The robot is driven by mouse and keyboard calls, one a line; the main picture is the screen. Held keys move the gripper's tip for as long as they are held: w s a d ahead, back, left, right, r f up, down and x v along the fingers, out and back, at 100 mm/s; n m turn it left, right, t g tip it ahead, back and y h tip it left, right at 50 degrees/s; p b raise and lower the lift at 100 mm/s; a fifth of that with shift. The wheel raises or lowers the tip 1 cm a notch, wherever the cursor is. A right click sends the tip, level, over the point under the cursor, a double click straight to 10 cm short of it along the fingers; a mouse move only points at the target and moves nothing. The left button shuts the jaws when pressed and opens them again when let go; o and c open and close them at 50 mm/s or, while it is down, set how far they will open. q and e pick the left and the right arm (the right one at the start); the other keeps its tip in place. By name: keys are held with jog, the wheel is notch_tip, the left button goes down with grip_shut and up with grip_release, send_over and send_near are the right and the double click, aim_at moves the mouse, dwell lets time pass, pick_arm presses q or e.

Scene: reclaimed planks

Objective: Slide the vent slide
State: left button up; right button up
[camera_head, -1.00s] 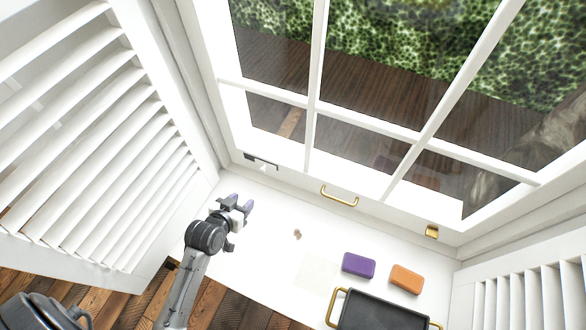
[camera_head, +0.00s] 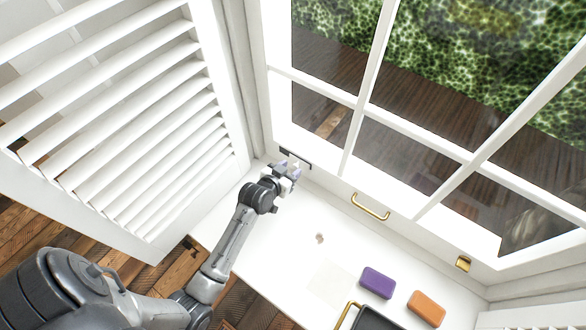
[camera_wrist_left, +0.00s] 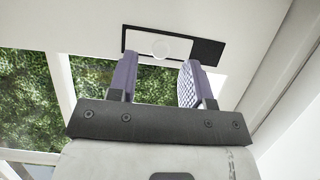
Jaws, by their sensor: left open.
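The vent slide (camera_wrist_left: 138,42) is a white plate with a pale round knob (camera_wrist_left: 161,49), set in a dark rectangular slot (camera_wrist_left: 207,51) low on the window frame. In the wrist view the slot's dark part shows to the right of the plate. In the head view the vent (camera_head: 304,163) is partly hidden behind my left gripper (camera_head: 290,170). My left gripper's purple-grey fingers (camera_wrist_left: 159,68) are open, one on each side of the knob as seen from the wrist. I cannot tell whether they touch it. My right gripper is out of view.
A brass handle (camera_head: 370,206) and a brass catch (camera_head: 463,263) are on the window frame. A purple block (camera_head: 377,283), an orange block (camera_head: 426,308) and a dark tray (camera_head: 372,320) with brass handles are on the white sill (camera_head: 270,260). A louvred shutter (camera_head: 130,150) stands at left.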

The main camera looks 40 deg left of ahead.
aim_at(297, 164)
pick_arm(q)
jog(key=shift+x, duration=1.1)
jog(key=shift+c, duration=0.4)
grip_shut()
